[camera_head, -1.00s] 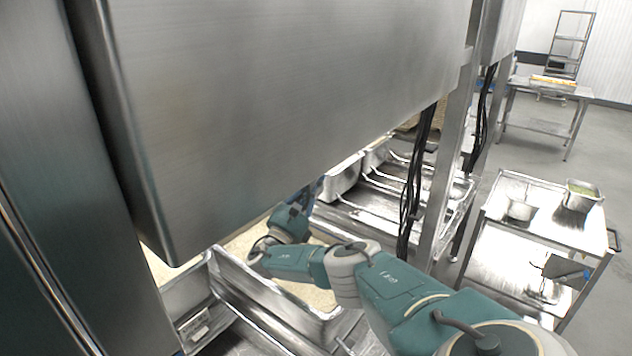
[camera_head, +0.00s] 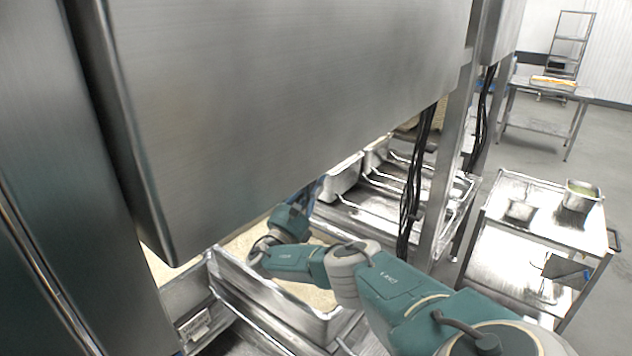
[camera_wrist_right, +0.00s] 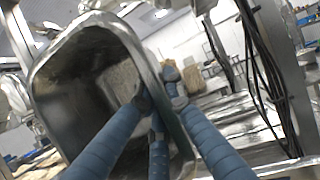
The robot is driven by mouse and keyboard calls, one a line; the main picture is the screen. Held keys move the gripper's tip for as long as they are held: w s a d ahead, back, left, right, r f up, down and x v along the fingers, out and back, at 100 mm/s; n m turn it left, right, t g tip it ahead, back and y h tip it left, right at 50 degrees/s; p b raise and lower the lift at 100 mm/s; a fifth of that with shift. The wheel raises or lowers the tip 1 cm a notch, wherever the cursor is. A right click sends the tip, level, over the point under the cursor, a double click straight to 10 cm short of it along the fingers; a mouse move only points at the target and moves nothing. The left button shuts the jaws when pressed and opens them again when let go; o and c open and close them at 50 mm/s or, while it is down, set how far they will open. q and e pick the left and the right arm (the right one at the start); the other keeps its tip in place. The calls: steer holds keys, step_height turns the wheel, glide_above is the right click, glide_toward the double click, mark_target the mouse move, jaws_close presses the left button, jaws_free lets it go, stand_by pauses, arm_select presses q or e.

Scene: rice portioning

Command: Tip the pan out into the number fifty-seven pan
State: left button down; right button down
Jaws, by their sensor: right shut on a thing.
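My right gripper (camera_wrist_right: 160,88) is shut on the rim of a steel pan (camera_wrist_right: 68,85) in the right wrist view, with blue fingers on both sides of the wall. The pan is tilted on its side, its dark inside facing the camera. A tan patch shows inside near the fingers; I cannot tell if it is rice. In the head view my right arm reaches under a large steel housing, which hides the held pan. A long steel pan (camera_head: 262,292) stands below, with pale grains beside my arm. A small label plate (camera_head: 195,323) is unreadable, so I cannot tell which pan is number fifty-seven. My left gripper is out of view.
The steel housing (camera_head: 290,110) overhangs the work area closely. Black cables (camera_head: 414,185) hang by a post to the right. More steel pans (camera_head: 345,178) stand behind my arm. A steel cart (camera_head: 540,225) with two small containers stands at the right.

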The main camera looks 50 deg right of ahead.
steer(key=shift+r+p, duration=0.3)
steer(key=shift+p, duration=0.1)
steer(key=y+p, duration=0.1)
steer(key=p, duration=0.4)
steer(key=r+g+y+p, duration=0.1)
steer(key=y+p, duration=0.1)
steer(key=p, duration=0.3)
steer(key=shift+r, duration=0.3)
steer(key=shift+d+f+m+y+b, duration=0.1)
steer(key=shift+f+m+y+b, duration=0.2)
steer(key=shift+f+y, duration=0.15)
steer(key=shift+r+y, duration=0.2)
steer(key=shift+y, duration=0.15)
steer(key=shift+r+y, duration=0.45)
steer(key=shift+y, duration=0.15)
step_height(320, 180, up, 3)
steer(key=y, duration=0.4)
steer(key=m+g+y, duration=0.1)
steer(key=y, duration=0.4)
steer(key=shift+r+g+y, duration=0.15)
steer(key=shift+g+y, duration=0.15)
steer(key=shift+w+r+y, duration=0.1)
steer(key=shift+y, duration=1.1)
